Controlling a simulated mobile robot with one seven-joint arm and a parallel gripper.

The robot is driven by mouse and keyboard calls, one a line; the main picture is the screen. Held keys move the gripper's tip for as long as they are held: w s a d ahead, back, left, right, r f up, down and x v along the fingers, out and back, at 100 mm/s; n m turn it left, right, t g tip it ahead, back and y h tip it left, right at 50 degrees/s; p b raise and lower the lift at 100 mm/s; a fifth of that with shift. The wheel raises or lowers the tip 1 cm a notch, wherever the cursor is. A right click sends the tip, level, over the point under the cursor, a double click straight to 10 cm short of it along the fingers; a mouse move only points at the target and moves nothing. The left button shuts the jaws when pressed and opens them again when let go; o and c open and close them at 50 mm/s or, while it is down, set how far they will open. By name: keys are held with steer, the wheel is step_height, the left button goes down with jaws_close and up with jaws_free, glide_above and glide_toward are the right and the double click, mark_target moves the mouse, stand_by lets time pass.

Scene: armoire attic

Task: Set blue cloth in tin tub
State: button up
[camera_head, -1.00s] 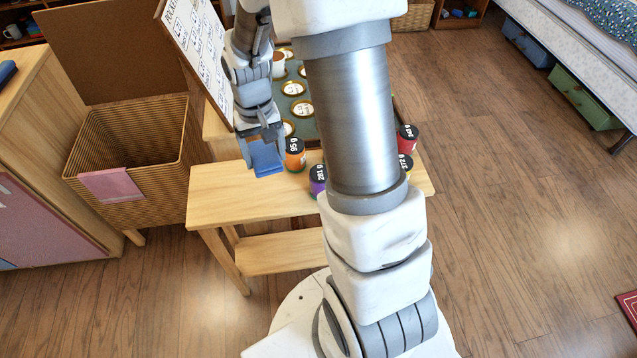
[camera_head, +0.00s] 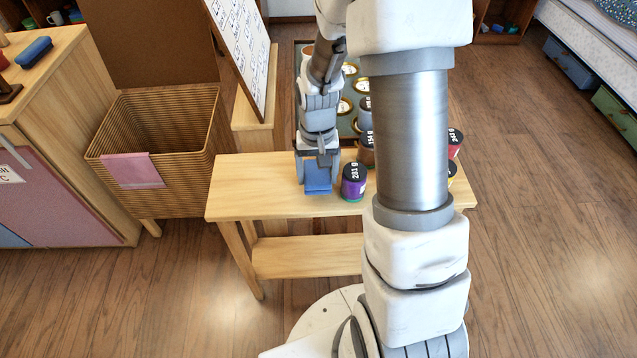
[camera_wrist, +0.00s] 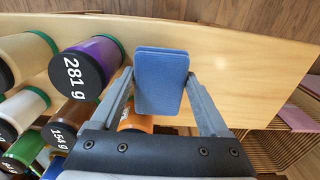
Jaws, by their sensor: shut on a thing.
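The blue cloth (camera_head: 318,177) looks like a flat, folded blue pad. It is between the two fingers of my gripper (camera_head: 318,168), which is shut on it, over the front part of the small wooden table. In the wrist view the cloth (camera_wrist: 160,80) sticks out between my fingertips (camera_wrist: 160,72), with bare table top behind it. I cannot tell how high it is above the table. I make out no tin tub in these views.
A purple jar marked 281 g (camera_head: 353,181) stands just right of the cloth, with several other jars behind. The wooden table (camera_head: 245,196) is bare at left. A wicker hamper (camera_head: 185,135) with a pink cloth (camera_head: 133,171) stands left. A board (camera_head: 240,45) leans behind.

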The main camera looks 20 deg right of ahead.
mark_target(318, 176)
steer(key=shift+f+b, duration=0.3)
steer(key=shift+f, duration=1.1)
steer(key=shift+f, duration=0.15)
steer(key=o, duration=1.2)
